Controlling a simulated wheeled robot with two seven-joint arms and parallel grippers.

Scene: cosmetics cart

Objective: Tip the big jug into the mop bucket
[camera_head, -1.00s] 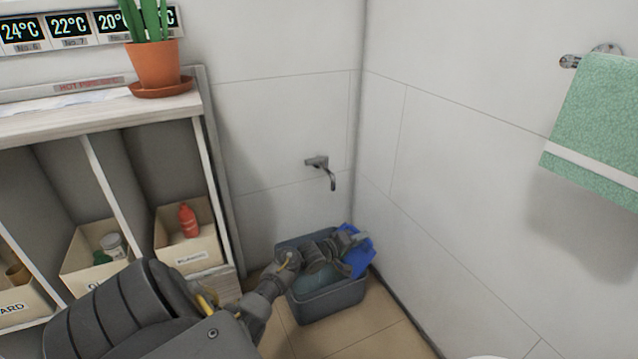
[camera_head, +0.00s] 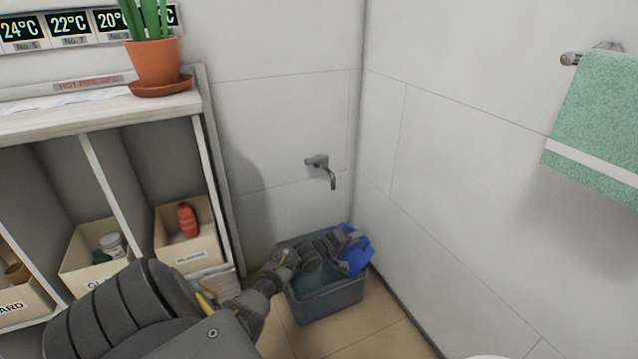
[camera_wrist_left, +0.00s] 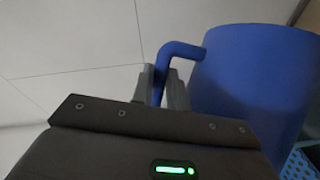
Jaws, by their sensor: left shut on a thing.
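The big blue jug (camera_head: 356,261) is at the right side of the grey mop bucket (camera_head: 331,303), over its rim. It looks tilted, but my gripper hides part of it and its mouth cannot be made out. My left gripper (camera_head: 345,241) reaches over the bucket and is shut on the jug's handle. In the left wrist view the fingers (camera_wrist_left: 162,88) close around the handle, and the jug's body (camera_wrist_left: 255,80) fills the right side. A teal surface shows inside the bucket. My right gripper is not in view.
The bucket stands on tan floor tiles in the wall corner, below a wall tap (camera_head: 322,170). A shelf unit with bins (camera_head: 190,250) and a potted plant (camera_head: 153,65) is at left. A green towel (camera_head: 597,130) hangs at right. A light-blue lattice (camera_wrist_left: 300,165) shows in the wrist view.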

